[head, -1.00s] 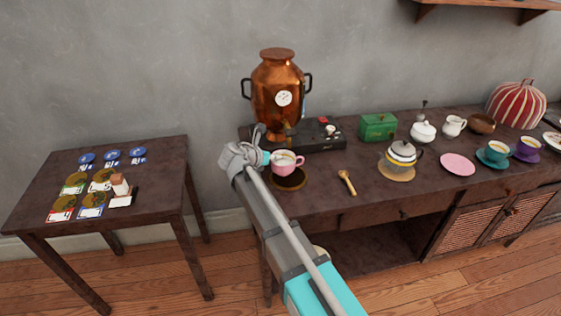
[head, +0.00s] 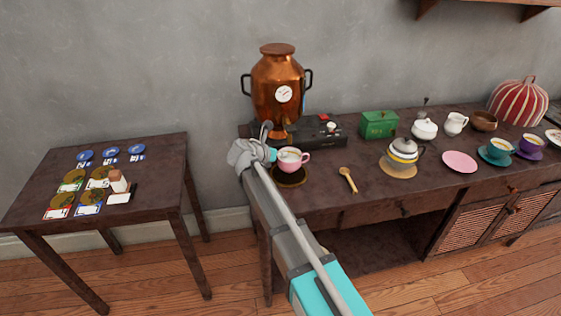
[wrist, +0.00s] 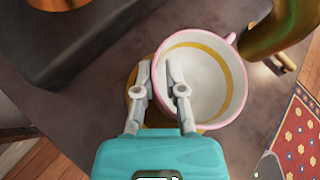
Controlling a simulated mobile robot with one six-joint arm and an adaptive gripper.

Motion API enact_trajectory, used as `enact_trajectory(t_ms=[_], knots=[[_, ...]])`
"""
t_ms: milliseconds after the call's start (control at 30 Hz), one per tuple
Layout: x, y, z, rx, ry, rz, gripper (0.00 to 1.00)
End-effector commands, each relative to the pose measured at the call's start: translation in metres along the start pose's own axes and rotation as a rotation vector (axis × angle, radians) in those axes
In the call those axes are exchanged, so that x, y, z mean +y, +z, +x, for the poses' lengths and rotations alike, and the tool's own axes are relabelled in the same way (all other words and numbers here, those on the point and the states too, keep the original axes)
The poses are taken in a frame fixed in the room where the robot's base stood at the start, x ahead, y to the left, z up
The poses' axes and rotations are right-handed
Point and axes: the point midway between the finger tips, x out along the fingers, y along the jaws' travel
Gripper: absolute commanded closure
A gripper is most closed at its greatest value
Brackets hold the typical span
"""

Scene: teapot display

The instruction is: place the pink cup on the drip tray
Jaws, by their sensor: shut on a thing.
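The pink cup (head: 291,160) has a white inside with a yellow band, and its handle points right in the head view. It is upright, over the back part of the round dark drip tray (head: 291,181), whose rim is golden. I cannot tell whether the cup's base touches the tray. My gripper (head: 269,155) comes from the left and is shut on the cup's wall. In the wrist view the fingers (wrist: 160,88) pinch the wall of the cup (wrist: 215,90), one inside and one outside. The tray's edge (wrist: 134,82) shows behind the fingers.
A copper urn (head: 278,85) stands behind the cup; its brass tap (wrist: 270,40) is close to the cup in the wrist view. A side table (head: 160,165) stands left.

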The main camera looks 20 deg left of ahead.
Motion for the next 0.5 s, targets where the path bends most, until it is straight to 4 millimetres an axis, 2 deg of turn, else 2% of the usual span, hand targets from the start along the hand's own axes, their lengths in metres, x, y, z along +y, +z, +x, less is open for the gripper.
enact_trajectory(t_ms=[33, 167, 500], knots=[[0.002, -0.0072, 0.0041, 0.0, 0.0, 0.0, 1.0], [0.0036, -0.013, 0.0075, 0.0, 0.0, 0.0, 1.0], [0.0038, -0.0137, 0.008, 0.0, 0.0, 0.0, 1.0]])
